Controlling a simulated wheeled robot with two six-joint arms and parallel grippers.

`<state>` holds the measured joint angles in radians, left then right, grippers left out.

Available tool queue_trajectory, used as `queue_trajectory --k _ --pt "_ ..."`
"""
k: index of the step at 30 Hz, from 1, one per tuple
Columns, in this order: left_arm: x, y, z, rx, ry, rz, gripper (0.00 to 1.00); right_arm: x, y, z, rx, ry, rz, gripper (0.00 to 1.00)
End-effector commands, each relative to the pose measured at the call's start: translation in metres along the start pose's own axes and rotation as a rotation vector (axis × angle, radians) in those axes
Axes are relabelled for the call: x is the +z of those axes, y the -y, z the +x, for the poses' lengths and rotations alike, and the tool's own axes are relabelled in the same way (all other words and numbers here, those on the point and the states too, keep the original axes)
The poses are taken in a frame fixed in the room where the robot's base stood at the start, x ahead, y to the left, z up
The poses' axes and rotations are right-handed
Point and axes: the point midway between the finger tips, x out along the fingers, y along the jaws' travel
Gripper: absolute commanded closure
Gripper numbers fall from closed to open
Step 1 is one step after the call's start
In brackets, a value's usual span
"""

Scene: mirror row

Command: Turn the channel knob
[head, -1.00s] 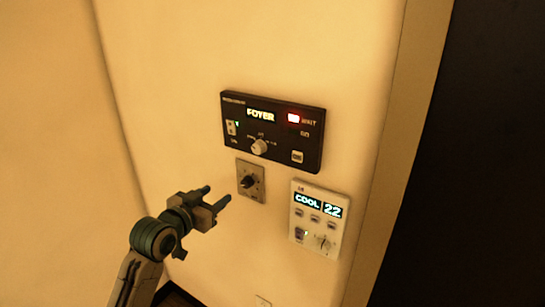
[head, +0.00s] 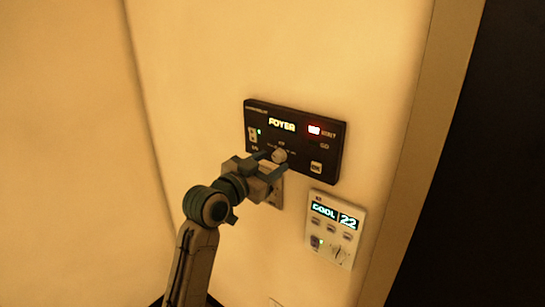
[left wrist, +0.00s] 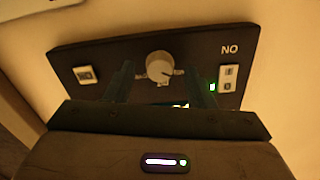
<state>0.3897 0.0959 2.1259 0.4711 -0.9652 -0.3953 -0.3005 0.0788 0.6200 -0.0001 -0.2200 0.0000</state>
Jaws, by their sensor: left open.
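The channel knob (head: 279,155) is a round, pale knob low on a black wall panel (head: 331,133) whose display reads FOYER, with a red light at its right. My left gripper (head: 276,161) is open in front of the panel, its two fingers on either side of the knob. In the left wrist view the knob (left wrist: 159,67) shows between the fingers (left wrist: 162,82), with visible gaps to each finger. I cannot tell how far the fingertips are from the panel face. My right gripper is not in view.
A white thermostat (head: 334,229) reading COOL 22 is mounted below right. A small plate (head: 278,193) below the black panel is partly hidden by my gripper. A dark area (head: 480,170) lies to the right of the wall edge.

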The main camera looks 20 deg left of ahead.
Motion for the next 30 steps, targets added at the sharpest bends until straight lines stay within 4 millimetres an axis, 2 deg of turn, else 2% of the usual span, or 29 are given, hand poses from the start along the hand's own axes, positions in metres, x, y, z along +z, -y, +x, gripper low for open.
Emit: queue_trajectory --k 4,13,14,18,21,30 --pt "-0.0004 -0.0004 0.0119 0.001 0.0 -0.001 0.51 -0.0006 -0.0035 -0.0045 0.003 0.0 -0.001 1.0" --pt "0.0008 -0.0004 0.0146 0.0 0.001 0.0 0.51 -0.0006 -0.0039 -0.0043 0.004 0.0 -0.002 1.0" --pt "0.0008 -0.0004 0.0145 0.0 0.001 0.0 0.53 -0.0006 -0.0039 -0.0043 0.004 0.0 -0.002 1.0" --pt "0.0007 -0.0004 0.0144 0.0 0.001 0.0 0.8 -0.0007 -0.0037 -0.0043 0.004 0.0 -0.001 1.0" --pt "0.0007 -0.0004 0.0144 0.0 0.001 0.0 0.95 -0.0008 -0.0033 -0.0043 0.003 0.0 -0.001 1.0" --pt "0.0011 -0.0003 0.0144 0.0 0.0 0.036 0.95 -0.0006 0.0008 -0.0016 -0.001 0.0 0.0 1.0"
